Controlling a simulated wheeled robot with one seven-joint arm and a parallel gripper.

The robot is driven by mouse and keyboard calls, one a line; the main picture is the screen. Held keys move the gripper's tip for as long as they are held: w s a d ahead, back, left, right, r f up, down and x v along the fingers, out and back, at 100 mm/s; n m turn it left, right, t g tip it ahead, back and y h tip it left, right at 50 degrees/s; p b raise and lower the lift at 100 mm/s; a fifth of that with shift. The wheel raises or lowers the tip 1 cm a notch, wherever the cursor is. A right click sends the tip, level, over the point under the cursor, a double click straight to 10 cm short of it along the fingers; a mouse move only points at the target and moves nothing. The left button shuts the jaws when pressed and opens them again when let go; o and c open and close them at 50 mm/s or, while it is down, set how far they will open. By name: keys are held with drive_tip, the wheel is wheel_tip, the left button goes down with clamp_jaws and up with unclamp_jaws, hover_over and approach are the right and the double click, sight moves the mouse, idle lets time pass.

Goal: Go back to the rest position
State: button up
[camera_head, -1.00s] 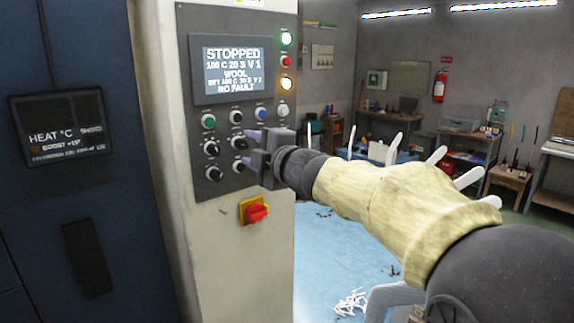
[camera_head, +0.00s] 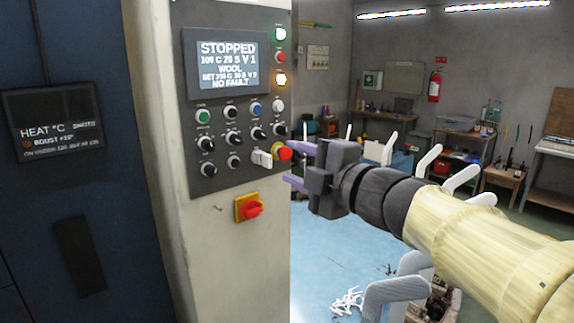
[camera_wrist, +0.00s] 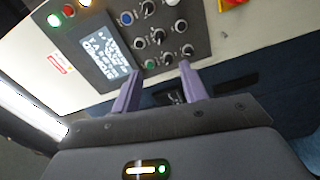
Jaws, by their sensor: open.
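My gripper (camera_head: 292,165) is in front of the control panel's lower right edge in the head view, with its purple fingers pointing left. In the wrist view my gripper (camera_wrist: 158,88) shows two purple fingers spread apart with nothing between them. The control panel (camera_head: 218,170) has a screen (camera_head: 228,62) reading STOPPED, 100 C 20 S V 1, WOOL and NO FAULT. Knobs and buttons fill the panel below it. A red emergency button (camera_head: 284,153) and a white switch (camera_head: 262,158) sit near my fingers. Whether a finger touches the panel is unclear.
A red and yellow rotary switch (camera_head: 250,207) is below the panel. A dark blue cabinet (camera_head: 100,220) with a HEAT display (camera_head: 55,122) stands at left. White leg-shaped forms (camera_head: 395,290) stand near my arm.

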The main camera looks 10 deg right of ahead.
drive_tip(key=shift+w+f, duration=0.1)
drive_tip(key=w+d+f+m+g+h+p, duration=0.15)
drive_tip(key=d+f+m+h, duration=0.3)
drive_tip(key=f+m, duration=0.45)
drive_tip(key=w+d+f+m+g+h+p, duration=0.15)
drive_tip(key=d+f+m+h, duration=0.45)
drive_tip(key=f, duration=0.6)
drive_tip(key=s+a+f+m+g, duration=0.3)
drive_tip(key=s+f+m+g, duration=0.5)
drive_tip(key=s+f, duration=0.7)
drive_tip(key=shift+s+f+g, duration=0.2)
drive_tip(key=shift+s+g, duration=0.1)
drive_tip(key=shift+g, duration=0.4)
drive_tip(key=shift+y, duration=0.25)
